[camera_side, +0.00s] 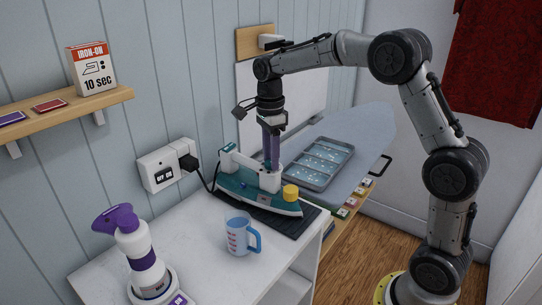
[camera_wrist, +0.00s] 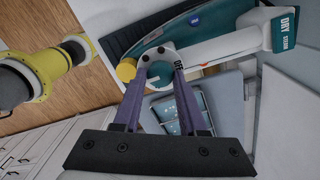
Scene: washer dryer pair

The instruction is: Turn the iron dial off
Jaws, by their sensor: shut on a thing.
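The iron (camera_side: 262,190), teal and white with a yellow cap (camera_side: 291,192), rests on a dark mat (camera_side: 311,214) on the white counter. It also shows at the top of the wrist view (camera_wrist: 205,47), its handle marked "DRY" and "STEAM". My gripper (camera_side: 271,165) points down at the iron's top, with its purple fingers close together. In the wrist view the fingertips (camera_wrist: 160,78) stand on either side of the round dial (camera_wrist: 160,70), shut on it, beside the yellow cap. In the side view my fingers hide the dial.
A measuring cup (camera_side: 238,234) stands in front of the iron, and a purple-white spray bottle (camera_side: 138,250) at front left. A metal tray (camera_side: 322,163) lies behind on the ironing board (camera_side: 372,125). A black cord runs from the iron to the wall socket (camera_side: 160,170).

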